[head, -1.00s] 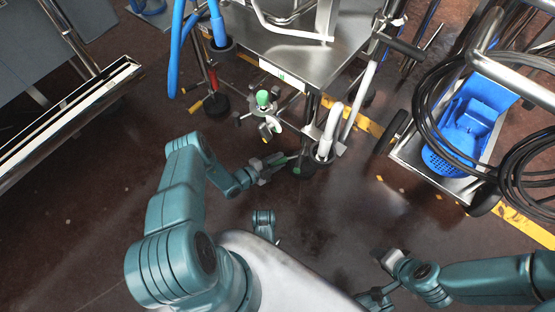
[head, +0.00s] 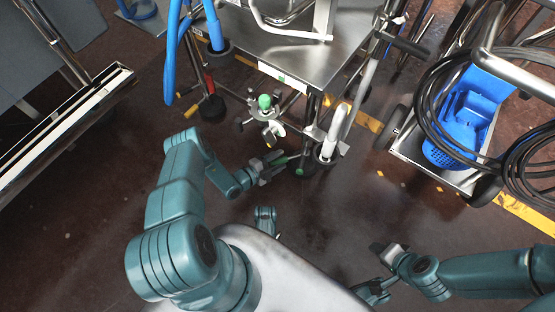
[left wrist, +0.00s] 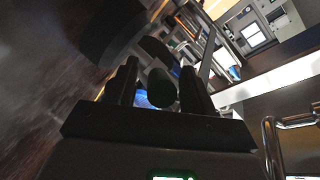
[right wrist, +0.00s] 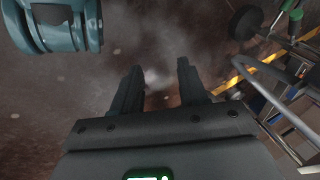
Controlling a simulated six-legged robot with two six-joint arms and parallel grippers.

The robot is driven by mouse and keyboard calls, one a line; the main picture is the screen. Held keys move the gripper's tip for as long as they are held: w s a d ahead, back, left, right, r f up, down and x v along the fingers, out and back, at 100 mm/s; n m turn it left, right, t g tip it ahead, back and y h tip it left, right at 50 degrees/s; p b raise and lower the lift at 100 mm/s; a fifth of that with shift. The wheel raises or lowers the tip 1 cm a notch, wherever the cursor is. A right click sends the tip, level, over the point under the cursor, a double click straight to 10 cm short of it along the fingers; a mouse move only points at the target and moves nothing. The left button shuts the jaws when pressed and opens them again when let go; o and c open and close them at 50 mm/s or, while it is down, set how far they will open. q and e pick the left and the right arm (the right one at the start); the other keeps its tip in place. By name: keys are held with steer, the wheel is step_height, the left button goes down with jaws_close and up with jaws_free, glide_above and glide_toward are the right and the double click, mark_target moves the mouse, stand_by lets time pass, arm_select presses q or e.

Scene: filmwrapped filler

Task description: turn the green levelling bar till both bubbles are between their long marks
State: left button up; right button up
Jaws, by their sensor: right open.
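The green levelling bar (head: 280,161) is a short dark-green rod low at the front of the steel machine in the head view. My left gripper (head: 266,168) is at its near end. In the left wrist view the rod's rounded end (left wrist: 161,88) sits between the two fingers, with a thin gap on either side, so the gripper looks open around it. A green ball knob (head: 265,101) tops a small stand with spread feet behind it. My right gripper (head: 384,250) is open and empty above bare floor, well away from the bar. I cannot make out the bubbles or their marks.
The steel table (head: 315,62) of the machine stands behind the bar, with a white hose (head: 336,130) just right of it. A trolley with a blue basket (head: 465,125) and black cable coils is at the right. A metal rail (head: 70,120) is at the left. The front floor is clear.

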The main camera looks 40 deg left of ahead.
arm_select(q)
steer(key=p+v, duration=0.4)
steer(key=v, duration=1.2)
arm_select(e)
steer(key=shift+g, duration=0.6)
steer(key=shift+s+a+r, duration=0.15)
steer(key=shift+s+r, duration=0.7)
steer(key=shift+r, duration=0.25)
steer(key=shift+s+a+r, duration=0.15)
steer(key=shift+s+r, duration=0.65)
steer(key=shift+r, duration=0.3)
arm_select(q)
steer(key=shift+s+r+p, duration=0.15)
steer(key=shift+r+p, duration=0.05)
steer(key=shift+p, duration=0.15)
arm_select(e)
steer(key=shift+r, duration=0.1)
